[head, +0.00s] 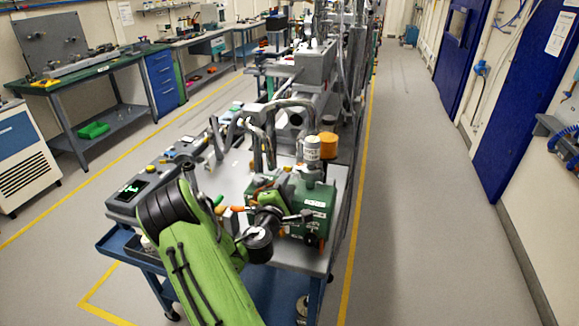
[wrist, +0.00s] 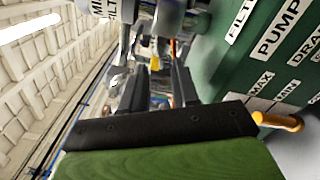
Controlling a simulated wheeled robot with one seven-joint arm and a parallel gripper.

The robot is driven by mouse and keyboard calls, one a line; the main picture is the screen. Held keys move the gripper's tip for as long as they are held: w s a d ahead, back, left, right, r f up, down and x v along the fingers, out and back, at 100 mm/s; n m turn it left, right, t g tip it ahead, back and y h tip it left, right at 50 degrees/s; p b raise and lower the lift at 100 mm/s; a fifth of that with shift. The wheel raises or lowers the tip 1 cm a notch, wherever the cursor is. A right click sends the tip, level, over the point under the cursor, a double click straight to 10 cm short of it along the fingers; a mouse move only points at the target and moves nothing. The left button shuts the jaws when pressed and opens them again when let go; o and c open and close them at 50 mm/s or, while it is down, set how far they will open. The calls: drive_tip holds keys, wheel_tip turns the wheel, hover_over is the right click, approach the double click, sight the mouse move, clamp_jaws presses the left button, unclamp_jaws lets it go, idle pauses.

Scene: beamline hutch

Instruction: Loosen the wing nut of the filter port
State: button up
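The green pump (head: 315,203) stands on the cart top in the head view. Its green side (wrist: 235,75) fills the right of the wrist view, with labels reading FILTER, PUMP, DRAIN, MAX and MIN. Silver metal fittings (wrist: 167,20) show at the top of the wrist view, beyond my fingers. The wing nut cannot be clearly told apart from these fittings. My gripper (wrist: 160,82) points toward them, its two dark fingers apart with nothing visibly held between them. In the head view my gripper is close in front of the pump, partly hidden by my arm.
An orange handle (wrist: 280,122) sticks out of the pump beside my gripper. Metal pipes (head: 268,135), a white-capped bottle (head: 312,150) and an orange container (head: 328,145) stand behind the pump. The floor aisle (head: 420,200) to the right is clear.

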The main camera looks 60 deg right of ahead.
sight(293, 173)
drive_tip(key=d, duration=0.2)
drive_tip(key=d+p, duration=0.1)
drive_tip(key=shift+w+d, duration=0.25)
drive_tip(key=shift+w, duration=0.05)
drive_tip(key=shift+c, duration=0.2)
clamp_jaws()
drive_tip(key=shift+n, duration=0.4)
drive_tip(key=n+p, duration=0.4)
drive_tip(key=n, duration=0.1)
drive_tip(key=shift+n, duration=0.4)
drive_tip(key=n+p, duration=0.4)
drive_tip(key=n, duration=0.1)
drive_tip(key=shift+s+p, duration=0.15)
drive_tip(key=shift+p, duration=0.15)
drive_tip(key=shift+n, duration=0.3)
